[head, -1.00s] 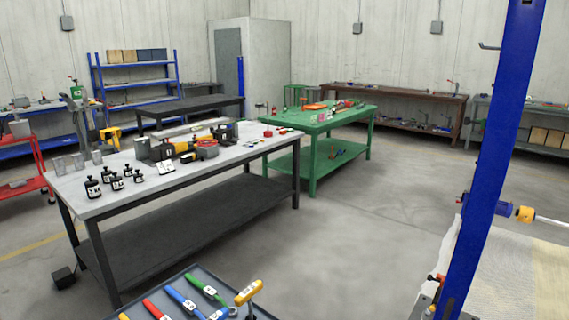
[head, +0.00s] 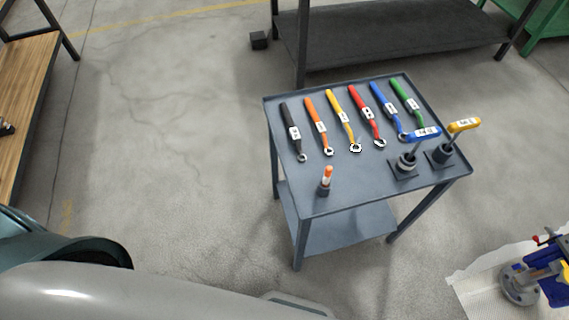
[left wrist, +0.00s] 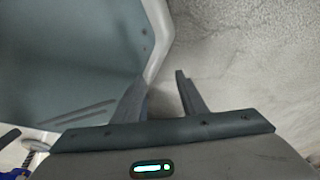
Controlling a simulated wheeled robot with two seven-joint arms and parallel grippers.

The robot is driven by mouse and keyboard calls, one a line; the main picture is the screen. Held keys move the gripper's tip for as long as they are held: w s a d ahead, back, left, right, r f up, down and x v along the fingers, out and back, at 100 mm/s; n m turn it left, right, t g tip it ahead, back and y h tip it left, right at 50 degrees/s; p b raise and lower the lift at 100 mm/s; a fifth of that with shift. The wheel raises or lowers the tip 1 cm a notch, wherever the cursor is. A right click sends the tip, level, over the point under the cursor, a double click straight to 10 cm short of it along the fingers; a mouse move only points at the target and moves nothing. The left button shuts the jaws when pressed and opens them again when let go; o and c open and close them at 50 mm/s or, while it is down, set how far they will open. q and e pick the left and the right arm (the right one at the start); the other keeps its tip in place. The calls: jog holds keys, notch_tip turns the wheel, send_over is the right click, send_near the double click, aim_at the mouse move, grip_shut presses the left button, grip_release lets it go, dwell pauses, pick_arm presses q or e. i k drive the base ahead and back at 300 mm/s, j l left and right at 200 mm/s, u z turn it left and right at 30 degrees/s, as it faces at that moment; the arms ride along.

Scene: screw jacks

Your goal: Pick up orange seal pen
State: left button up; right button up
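The orange seal pen (head: 327,176) stands upright in a small dark holder (head: 323,190) near the front left of a grey tray table (head: 340,196). It has an orange body with a pale band. My left gripper (left wrist: 160,82) shows in the left wrist view, with its two fingers apart and nothing between them, over bare floor and beside a part of my own body. In the head view neither gripper shows. The pen is not in the left wrist view.
Several coloured wrenches, including an orange one (head: 318,125), lie at the table's back. Tools with blue and yellow handles (head: 464,125) stand in holders at the right. A dark workbench (head: 400,35) stands behind. The floor left of the table is clear.

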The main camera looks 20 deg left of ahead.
aim_at(327, 173)
jog(key=z, duration=1.9)
jog(key=k+j, duration=0.35)
jog(key=j, duration=0.15)
jog(key=k+j, duration=0.35)
jog(key=j, duration=0.15)
jog(key=k+j, duration=0.4)
jog(key=j, duration=0.15)
